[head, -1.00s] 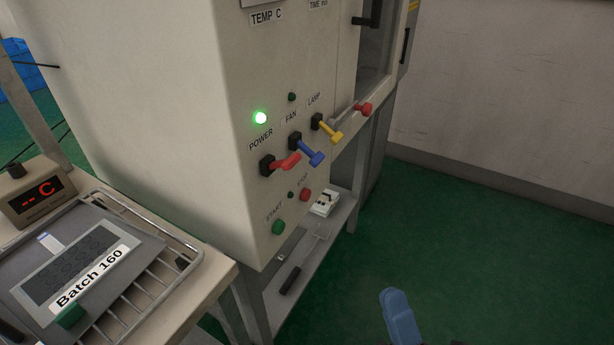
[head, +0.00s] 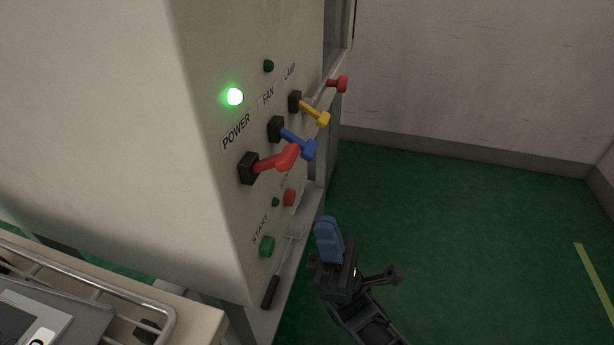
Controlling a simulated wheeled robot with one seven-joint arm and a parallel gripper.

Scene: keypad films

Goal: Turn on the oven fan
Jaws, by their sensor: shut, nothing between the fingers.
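The oven panel (head: 205,150) faces right in the head view. The blue lever (head: 297,141) sits below the FAN label (head: 268,96), between the red lever (head: 272,163) under POWER and the yellow lever (head: 314,110) under LAMP. The green lamp (head: 235,96) above POWER is lit. The small lamp (head: 268,66) above FAN is dark. My gripper (head: 327,222), with blue fingers, is shut and empty. It appears below and to the right of the blue lever in the picture, apart from the panel.
A green START button (head: 267,246) and a red button (head: 290,197) sit below the levers. A red knob (head: 341,84) sticks out at the far edge. A tool with a black handle (head: 271,291) lies on the shelf below. The green floor (head: 450,230) at right is clear.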

